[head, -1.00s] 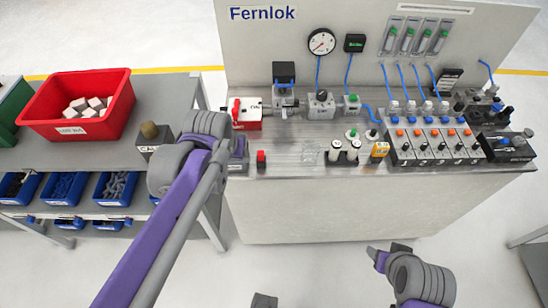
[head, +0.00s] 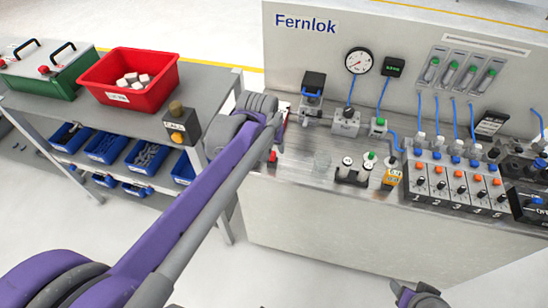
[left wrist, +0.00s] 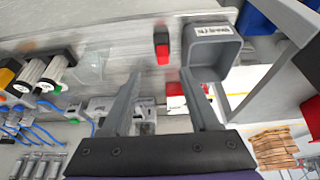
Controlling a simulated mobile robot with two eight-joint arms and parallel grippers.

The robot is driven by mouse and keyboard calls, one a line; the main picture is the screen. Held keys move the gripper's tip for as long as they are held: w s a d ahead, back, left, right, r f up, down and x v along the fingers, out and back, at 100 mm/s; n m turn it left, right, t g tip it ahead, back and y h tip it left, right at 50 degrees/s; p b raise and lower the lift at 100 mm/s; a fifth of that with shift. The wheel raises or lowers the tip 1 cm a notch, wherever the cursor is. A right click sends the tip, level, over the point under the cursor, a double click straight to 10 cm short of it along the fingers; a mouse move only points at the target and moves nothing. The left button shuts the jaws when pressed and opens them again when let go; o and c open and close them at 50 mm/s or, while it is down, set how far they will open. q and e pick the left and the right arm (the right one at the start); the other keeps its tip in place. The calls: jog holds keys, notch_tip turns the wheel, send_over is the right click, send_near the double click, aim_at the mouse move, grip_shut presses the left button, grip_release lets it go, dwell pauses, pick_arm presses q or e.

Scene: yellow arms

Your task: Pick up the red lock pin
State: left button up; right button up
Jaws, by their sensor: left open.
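The red lock pin, a small red and black piece (left wrist: 161,45), lies on the metal bench top in the left wrist view. In the head view, a bit of red (head: 272,156) shows beside my left wrist. My left gripper (left wrist: 160,74) is open and empty. The pin is just beyond its fingertips, lined up with the gap and not touched. In the head view my left wrist hides the left gripper's fingers. My right gripper (head: 404,293) shows only partly at the lower edge, away from the bench, and its jaw state is unclear.
A grey open holder (left wrist: 212,52) is close beside the pin, near one left finger. A red and white block (left wrist: 183,89) shows behind the fingers. White-capped cylinders (head: 352,168) and a valve row (head: 455,185) stand farther right. The side table holds a red bin (head: 128,85).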

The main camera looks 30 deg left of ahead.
aim_at(272, 154)
pick_arm(q)
jog(key=x, duration=0.8)
jog(key=shift+a+f, duration=0.1)
jog(key=shift+a, duration=0.15)
grip_shut()
